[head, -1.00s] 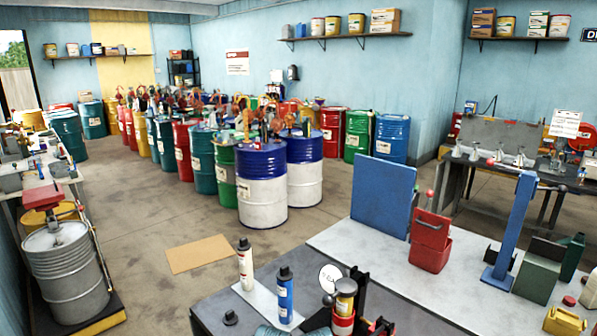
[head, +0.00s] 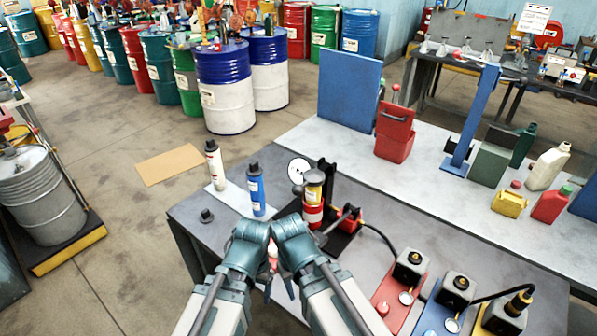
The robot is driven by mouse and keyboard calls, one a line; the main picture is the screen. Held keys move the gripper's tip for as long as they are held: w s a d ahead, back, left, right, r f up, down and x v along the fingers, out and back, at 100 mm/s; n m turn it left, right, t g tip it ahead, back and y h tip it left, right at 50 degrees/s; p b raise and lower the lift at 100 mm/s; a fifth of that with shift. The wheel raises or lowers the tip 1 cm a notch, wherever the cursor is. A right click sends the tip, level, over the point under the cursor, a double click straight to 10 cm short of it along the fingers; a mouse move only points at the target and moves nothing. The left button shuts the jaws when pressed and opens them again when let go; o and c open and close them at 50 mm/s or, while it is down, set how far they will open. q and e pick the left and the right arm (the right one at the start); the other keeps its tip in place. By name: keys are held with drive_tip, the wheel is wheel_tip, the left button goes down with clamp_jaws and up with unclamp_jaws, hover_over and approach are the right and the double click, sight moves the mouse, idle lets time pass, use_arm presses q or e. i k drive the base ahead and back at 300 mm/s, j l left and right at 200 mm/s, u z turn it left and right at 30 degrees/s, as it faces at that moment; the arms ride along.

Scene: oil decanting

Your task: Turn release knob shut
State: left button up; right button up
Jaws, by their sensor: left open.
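A small red and yellow cylinder unit (head: 313,198) stands upright on a black base on the near grey bench, with a black post behind it. A dark lever with a red part (head: 350,213) sits at its right. I cannot tell which part is the release knob. My two arms come up from the bottom and their teal wrists meet just in front of the unit. My left gripper (head: 278,288) is open, low between the arms, with a small red and white piece near it. My right gripper is largely hidden by the wrists, so its jaws are unclear.
A white bottle (head: 216,166) and a blue bottle (head: 256,190) stand left of the unit. A round white dial (head: 299,171) is behind it. A black hose runs right towards several black-topped blocks on coloured plates. A red can (head: 394,133) stands on the white bench.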

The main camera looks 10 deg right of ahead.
sight(272, 250)
drive_tip(key=i+j+z, duration=0.15)
drive_tip(key=j+z, duration=0.2)
drive_tip(key=j, duration=0.15)
drive_tip(key=j+z, duration=0.3)
drive_tip(key=j, duration=0.25)
drive_tip(key=j+z, duration=0.35)
drive_tip(key=j, duration=0.2)
drive_tip(key=k+l, duration=0.2)
drive_tip(key=l+u, duration=0.15)
drive_tip(key=i+j+z, duration=0.1)
drive_tip(key=z, duration=0.5)
